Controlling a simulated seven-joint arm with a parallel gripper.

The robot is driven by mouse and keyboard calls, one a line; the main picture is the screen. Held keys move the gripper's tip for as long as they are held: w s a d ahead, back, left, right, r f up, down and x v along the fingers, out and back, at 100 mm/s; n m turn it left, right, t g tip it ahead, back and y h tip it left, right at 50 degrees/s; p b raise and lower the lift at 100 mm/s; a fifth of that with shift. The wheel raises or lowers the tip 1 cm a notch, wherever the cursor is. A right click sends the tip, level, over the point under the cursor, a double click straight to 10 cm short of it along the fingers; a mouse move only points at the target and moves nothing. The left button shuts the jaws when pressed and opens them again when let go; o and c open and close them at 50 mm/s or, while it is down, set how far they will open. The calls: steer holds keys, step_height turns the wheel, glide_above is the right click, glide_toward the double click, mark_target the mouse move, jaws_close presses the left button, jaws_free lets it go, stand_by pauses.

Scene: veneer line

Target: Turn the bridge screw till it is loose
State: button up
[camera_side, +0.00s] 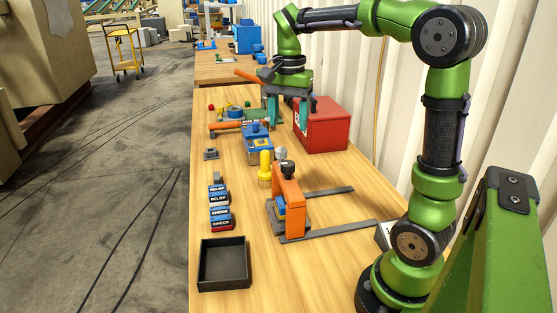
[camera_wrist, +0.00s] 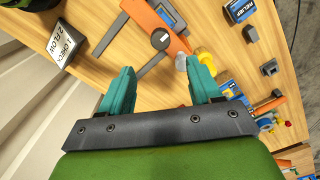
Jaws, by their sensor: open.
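The orange bridge (camera_side: 288,205) stands on a grey two-legged base on the wooden bench, with a dark round screw knob (camera_side: 287,168) on its top. A blue block sits under the bridge. In the wrist view the orange bridge (camera_wrist: 177,29) and its dark knob (camera_wrist: 160,39) lie beyond my fingertips. My gripper (camera_side: 287,118) has two teal fingers, held apart and empty, behind the bridge near the red box. In the wrist view, my gripper (camera_wrist: 162,72) shows bare bench between its fingers. It is clear of the knob. I cannot tell how tight the screw is.
A red box (camera_side: 322,126) and a blue unit (camera_side: 257,141) stand near my gripper. A yellow part (camera_side: 264,168) is beside the bridge. Several labelled blocks (camera_side: 219,194) and a black tray (camera_side: 224,286) lie left and front. A sign (camera_wrist: 62,46) stands on the bench.

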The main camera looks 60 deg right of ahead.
mark_target(288, 163)
step_height(288, 163, down, 11)
steer(key=shift+f, duration=0.2)
steer(key=shift+c, duration=0.4)
steer(key=c, duration=1)
